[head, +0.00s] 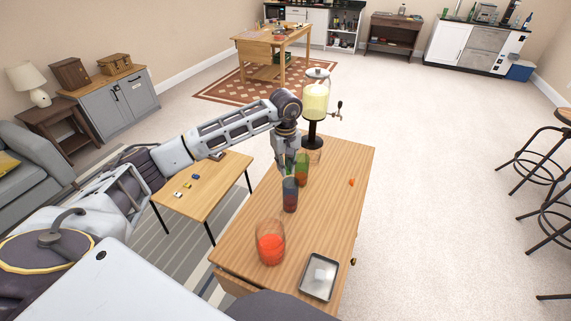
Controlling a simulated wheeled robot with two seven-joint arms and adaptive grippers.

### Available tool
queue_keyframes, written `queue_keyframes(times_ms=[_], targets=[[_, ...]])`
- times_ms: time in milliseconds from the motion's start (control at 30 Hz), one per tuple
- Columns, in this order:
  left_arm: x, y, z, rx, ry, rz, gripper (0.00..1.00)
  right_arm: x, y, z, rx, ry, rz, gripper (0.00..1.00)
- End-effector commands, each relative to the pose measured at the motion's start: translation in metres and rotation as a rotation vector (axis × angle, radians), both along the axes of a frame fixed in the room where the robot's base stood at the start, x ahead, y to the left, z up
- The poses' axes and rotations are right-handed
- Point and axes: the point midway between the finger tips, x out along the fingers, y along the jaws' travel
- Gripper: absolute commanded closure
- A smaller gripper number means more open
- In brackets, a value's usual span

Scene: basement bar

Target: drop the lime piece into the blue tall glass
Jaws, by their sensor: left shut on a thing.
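The blue tall glass (290,197) stands upright on the wooden counter (334,195), with something dark reddish showing inside. My left gripper (289,169) points down just above this glass's mouth. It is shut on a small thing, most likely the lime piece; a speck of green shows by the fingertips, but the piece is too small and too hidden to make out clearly. I cannot tell if the fingertips are level with the rim or above it. My right gripper is not in view.
A green glass (303,172) stands close behind the blue one. A drink dispenser (315,97) stands at the counter's far end. A wide glass with red contents (270,246) and a metal tray (310,291) are nearer. A small orange piece (351,182) lies at right.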

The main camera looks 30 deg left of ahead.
Motion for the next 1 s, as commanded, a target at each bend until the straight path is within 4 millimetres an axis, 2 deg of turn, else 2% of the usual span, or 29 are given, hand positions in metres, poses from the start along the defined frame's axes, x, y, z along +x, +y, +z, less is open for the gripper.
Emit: queue_keyframes(times_ms=[500, 1000], targets=[[0.0, 0.0, -0.043, 0.0, 0.0, 0.0, 0.94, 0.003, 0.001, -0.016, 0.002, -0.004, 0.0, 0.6], [0.0, 0.0, -0.048, 0.001, -0.001, 0.0, 0.94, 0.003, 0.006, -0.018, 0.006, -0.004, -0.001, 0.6]])
